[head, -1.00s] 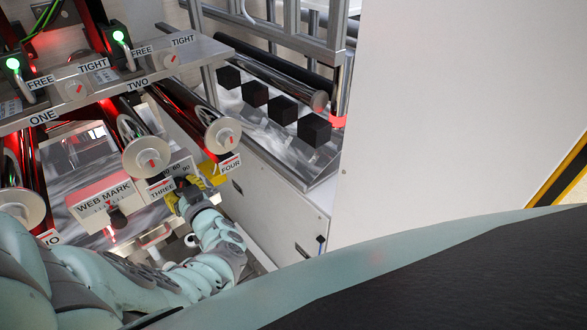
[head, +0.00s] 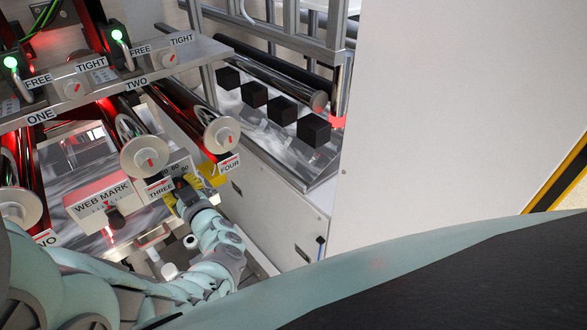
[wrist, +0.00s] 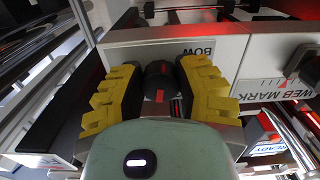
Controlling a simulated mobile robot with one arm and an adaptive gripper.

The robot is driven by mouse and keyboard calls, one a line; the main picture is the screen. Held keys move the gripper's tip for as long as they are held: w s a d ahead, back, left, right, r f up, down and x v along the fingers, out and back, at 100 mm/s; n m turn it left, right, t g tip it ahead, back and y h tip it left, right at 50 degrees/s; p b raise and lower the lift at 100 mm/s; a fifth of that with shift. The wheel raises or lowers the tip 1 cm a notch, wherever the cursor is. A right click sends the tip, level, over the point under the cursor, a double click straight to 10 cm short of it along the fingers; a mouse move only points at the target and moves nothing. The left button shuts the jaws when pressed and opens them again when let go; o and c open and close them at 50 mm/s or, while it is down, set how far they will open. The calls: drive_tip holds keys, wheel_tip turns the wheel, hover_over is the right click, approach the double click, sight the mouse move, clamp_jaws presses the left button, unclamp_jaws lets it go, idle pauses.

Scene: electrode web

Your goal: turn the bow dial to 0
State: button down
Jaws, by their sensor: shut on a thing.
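The bow dial (wrist: 160,82) is a dark round knob with a red mark, on a white panel lettered BOW in the wrist view. My gripper (wrist: 158,85) has yellow ridged fingers, one on each side of the dial, shut on it. In the head view my gripper (head: 192,186) is at the panel (head: 180,167) beside the THREE label. Scale numbers such as 60 and 90 show above the fingers there. My gripper hides the dial in the head view, and I cannot read its setting.
The WEB MARK box (head: 103,196) with its dark knob stands just left of my gripper. Rollers with white end discs (head: 145,156) hang close above. A row of black blocks (head: 283,111) lies behind. A white cabinet wall (head: 440,110) fills the right.

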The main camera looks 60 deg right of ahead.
drive_tip(key=n+b, duration=0.3)
drive_tip(key=n, duration=0.1)
drive_tip(key=shift+a+f+b, duration=0.1)
drive_tip(key=shift+f+b, duration=0.3)
drive_tip(key=n+b, duration=0.4)
drive_tip(key=b, duration=0.1)
drive_tip(key=shift+n+b, duration=0.3)
drive_tip(key=shift+b, duration=0.1)
drive_tip(key=n+b, duration=0.3)
drive_tip(key=b, duration=0.1)
drive_tip(key=shift+d+r+n+b, duration=0.2)
drive_tip(key=shift+n+b, duration=0.2)
drive_tip(key=shift+d+r+n+b, duration=0.1)
drive_tip(key=shift+r+n+b, duration=0.05)
drive_tip(key=shift+n+b, duration=0.65)
drive_tip(key=shift+r, duration=0.1)
drive_tip(key=c, duration=0.6)
unclamp_jaws()
drive_tip(key=shift+r, duration=0.1)
drive_tip(key=shift+s, duration=0.1)
